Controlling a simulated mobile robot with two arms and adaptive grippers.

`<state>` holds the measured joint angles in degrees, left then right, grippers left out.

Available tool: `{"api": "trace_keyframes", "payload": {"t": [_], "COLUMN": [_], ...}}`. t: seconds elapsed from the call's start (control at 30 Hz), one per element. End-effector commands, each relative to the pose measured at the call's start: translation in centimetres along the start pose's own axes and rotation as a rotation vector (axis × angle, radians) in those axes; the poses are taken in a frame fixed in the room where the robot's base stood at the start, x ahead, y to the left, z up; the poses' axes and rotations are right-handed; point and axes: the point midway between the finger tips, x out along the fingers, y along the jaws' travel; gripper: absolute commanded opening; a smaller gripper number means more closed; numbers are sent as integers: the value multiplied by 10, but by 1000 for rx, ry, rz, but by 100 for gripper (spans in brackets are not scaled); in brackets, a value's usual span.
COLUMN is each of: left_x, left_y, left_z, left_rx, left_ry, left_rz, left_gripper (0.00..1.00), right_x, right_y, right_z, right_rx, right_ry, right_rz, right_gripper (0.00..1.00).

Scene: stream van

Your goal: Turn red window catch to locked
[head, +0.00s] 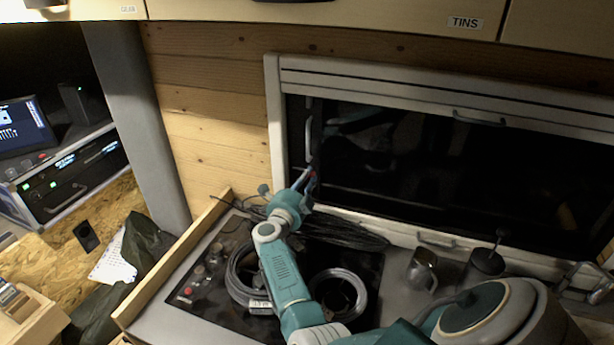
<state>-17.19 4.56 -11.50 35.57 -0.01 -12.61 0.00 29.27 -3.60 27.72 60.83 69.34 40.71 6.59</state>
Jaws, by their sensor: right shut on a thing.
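The window (430,150) has a pale frame and dark glass, set in the wooden wall behind the counter. My right gripper (306,178) is at the window's lower left edge, shut on the red window catch (313,177). Only a small red part of the catch shows beside the fingers; the rest is hidden, so I cannot tell its angle. A grey handle (308,138) is just above it on the window's left side. My left gripper is not in view.
Below the window, the counter holds coiled cables (242,275), a metal mug (422,270) and a dark jar (484,268). A wooden edge strip (178,262) bounds the counter on the left. Overhead cabinets (330,10) run above. A monitor (24,128) stands far left.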

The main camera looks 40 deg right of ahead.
Motion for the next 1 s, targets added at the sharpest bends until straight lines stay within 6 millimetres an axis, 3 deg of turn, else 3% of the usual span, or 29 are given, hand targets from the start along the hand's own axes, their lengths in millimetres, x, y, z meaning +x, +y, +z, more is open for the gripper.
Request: {"api": "trace_keyframes", "payload": {"t": [0.53, 0.57, 0.67, 1.0], "left_x": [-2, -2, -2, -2], "left_y": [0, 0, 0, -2], "left_z": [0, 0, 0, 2], "left_rx": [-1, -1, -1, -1], "left_ry": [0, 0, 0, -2], "left_rz": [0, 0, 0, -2], "left_gripper": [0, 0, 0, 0], "right_x": [-1, -1, -1, 0], "right_y": [2, 2, 1, 0], "right_z": [0, 0, 0, 0], "right_rx": [-27, -27, -27, -25], "right_ry": [-2, -2, -2, 0], "right_rz": [2, 2, 2, 0], "right_gripper": [0, 19, 36, 36]}}
